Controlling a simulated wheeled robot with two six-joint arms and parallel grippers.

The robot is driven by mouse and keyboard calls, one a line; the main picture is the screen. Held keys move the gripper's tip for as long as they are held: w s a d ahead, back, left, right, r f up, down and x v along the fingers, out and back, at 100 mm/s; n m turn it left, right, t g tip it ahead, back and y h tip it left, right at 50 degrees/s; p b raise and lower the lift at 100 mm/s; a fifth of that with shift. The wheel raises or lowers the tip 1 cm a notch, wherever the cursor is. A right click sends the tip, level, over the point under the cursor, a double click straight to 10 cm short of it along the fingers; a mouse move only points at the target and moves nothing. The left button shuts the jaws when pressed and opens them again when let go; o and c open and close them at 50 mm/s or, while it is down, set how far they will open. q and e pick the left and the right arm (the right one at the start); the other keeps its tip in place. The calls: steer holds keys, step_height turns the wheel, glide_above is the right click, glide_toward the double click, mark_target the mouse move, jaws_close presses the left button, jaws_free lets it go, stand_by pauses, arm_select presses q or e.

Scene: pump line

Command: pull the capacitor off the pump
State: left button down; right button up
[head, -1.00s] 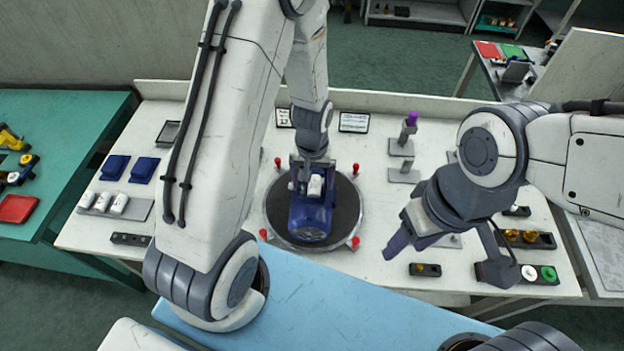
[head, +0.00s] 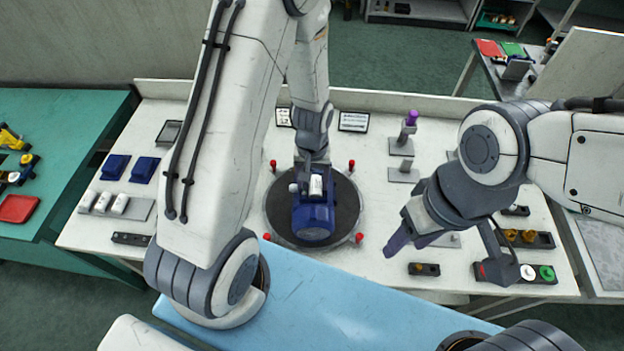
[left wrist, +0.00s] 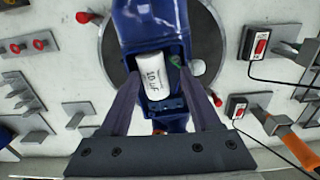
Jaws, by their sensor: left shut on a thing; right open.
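The blue pump (head: 313,220) stands on the round dark turntable (head: 346,205) in the middle of the bench. The white capacitor (head: 316,184) sits in the pump's open blue box; it also shows in the left wrist view (left wrist: 156,76), lying between my fingers. My left gripper (left wrist: 160,84) reaches down from behind the pump with one finger along each side of the box. It is shut on the pump, and small gaps show between fingers and capacitor. My right gripper (head: 405,243) is open and empty above the bench, right of the turntable.
Red pegs (head: 351,163) stand around the turntable. Spare white capacitors (head: 103,202) and blue covers (head: 115,167) lie at left. Grey stands (head: 401,146), one with a purple top, are at right. A block with white and green buttons (head: 528,273) is at front right.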

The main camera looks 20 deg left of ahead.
arm_select(q)
steer(key=shift+w+d+f, duration=0.1)
steer(key=shift+w+d, duration=0.05)
steer(key=shift+d, duration=0.05)
steer(key=c, duration=1.1)
jaws_free()
steer(key=shift+c, duration=0.2)
steer(key=shift+a, duration=0.1)
jaws_close()
steer(key=shift+r+p, duration=1.9)
steer(key=shift+r, duration=0.4)
